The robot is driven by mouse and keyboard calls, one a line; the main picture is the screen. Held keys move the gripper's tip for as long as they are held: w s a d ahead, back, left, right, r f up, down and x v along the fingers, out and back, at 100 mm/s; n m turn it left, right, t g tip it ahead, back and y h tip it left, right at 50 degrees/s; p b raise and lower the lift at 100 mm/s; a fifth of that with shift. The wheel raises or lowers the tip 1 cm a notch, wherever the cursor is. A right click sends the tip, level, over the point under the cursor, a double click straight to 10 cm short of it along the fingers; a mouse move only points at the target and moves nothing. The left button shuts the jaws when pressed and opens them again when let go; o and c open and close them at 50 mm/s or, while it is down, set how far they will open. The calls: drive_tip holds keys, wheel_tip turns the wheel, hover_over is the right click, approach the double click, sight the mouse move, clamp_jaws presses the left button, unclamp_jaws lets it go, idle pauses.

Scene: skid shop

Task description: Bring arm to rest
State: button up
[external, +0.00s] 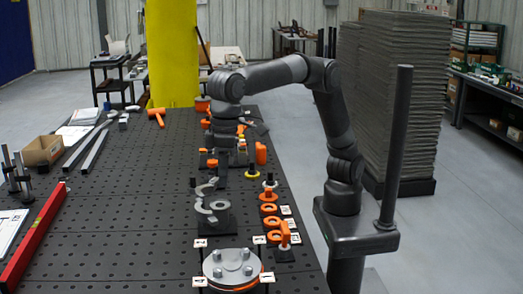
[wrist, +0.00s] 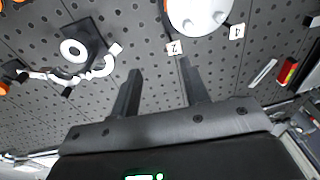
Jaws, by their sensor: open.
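My gripper (external: 222,172) hangs below my bent arm above the black perforated table (external: 130,205) in the external view. In the wrist view my gripper (wrist: 158,66) shows two dark fingers spread apart, with nothing between them. The arm reaches left from its base at the table's right side, and the fingers point down. A round grey plate with bolt heads (external: 232,264) sits at the near end, on an orange ring. The plate (wrist: 200,14) also shows at the top of the wrist view, beyond the fingertips.
Grey hook-shaped parts (external: 213,206) on a dark stand lie near the gripper. Orange rings (external: 269,210) lie right of them. An orange mallet (external: 157,115), a red level (external: 35,235) and a cardboard box (external: 42,151) lie further left. The table's left middle is mostly clear.

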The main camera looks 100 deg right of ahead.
drive_tip(key=s+d+r+t, duration=0.1)
drive_tip(key=s+d, duration=0.2)
drive_tip(key=d, duration=1)
drive_tip(key=s+d+r+t, duration=0.1)
drive_tip(key=s+d+r, duration=0.1)
drive_tip(key=d, duration=1)
drive_tip(key=s+d+f+t, duration=0.1)
drive_tip(key=s+d+f, duration=0.4)
drive_tip(key=s+d, duration=0.3)
drive_tip(key=s+d+f+t, duration=0.1)
drive_tip(key=s+d+f, duration=0.5)
drive_tip(key=s+d, duration=0.3)
drive_tip(key=shift+t+h, duration=0.4)
drive_tip(key=shift+c, duration=0.4)
